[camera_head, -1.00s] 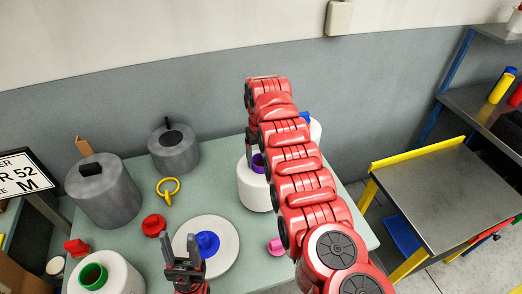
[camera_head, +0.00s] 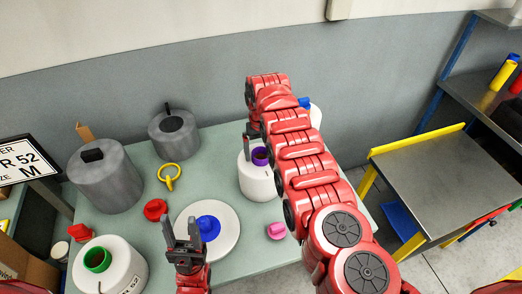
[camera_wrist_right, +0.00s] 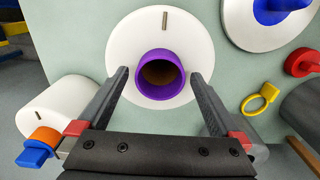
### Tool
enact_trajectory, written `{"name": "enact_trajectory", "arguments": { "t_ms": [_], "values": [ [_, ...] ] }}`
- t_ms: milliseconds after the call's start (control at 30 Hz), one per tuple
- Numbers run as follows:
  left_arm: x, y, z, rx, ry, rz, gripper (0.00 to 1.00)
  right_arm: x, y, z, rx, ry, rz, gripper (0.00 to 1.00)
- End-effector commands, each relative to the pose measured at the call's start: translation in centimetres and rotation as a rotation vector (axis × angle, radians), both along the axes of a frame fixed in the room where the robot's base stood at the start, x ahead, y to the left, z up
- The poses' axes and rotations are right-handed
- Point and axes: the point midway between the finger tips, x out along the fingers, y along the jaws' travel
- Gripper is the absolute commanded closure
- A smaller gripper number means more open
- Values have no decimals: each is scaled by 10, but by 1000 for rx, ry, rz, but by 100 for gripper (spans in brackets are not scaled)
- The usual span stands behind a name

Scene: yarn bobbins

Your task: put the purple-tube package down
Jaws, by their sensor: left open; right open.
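The purple-tube package is a white bobbin (camera_head: 257,183) standing on the table near the middle, with its purple tube (camera_head: 260,157) upward. In the right wrist view the bobbin (camera_wrist_right: 125,40) is seen from above with its purple tube (camera_wrist_right: 160,93). In the head view my right arm partly covers the bobbin. My left gripper (camera_head: 182,223) is open and empty, in front of the white disc with a blue tube.
A white disc-like package (camera_head: 228,235) with a blue tube and a pink piece (camera_head: 276,230) lie nearby. A metal-topped table (camera_head: 440,175) is at the right.

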Motion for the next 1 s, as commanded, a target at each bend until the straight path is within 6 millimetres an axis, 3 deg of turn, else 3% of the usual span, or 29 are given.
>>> {"name": "enact_trajectory", "arguments": {
  "t_ms": [167,267,533,600,800,1000],
  "values": [
    [0,0,1,0,0,0,50,1,0,12,0,-4,-1,0],
    [0,0,0,0,0,0,50,0,1,30,0,-3,1,0],
    [0,0,-24,0,0,0,50,0,-1,88,0,-1,-1,0],
    [0,0,-18,0,0,0,50,0,-2,102,1,1,-3,0],
    [0,0,-14,0,0,0,50,0,-1,118,1,-1,-1,0],
    [0,0,-13,0,0,0,50,0,-1,121,-1,2,-1,0]
  ]
}}
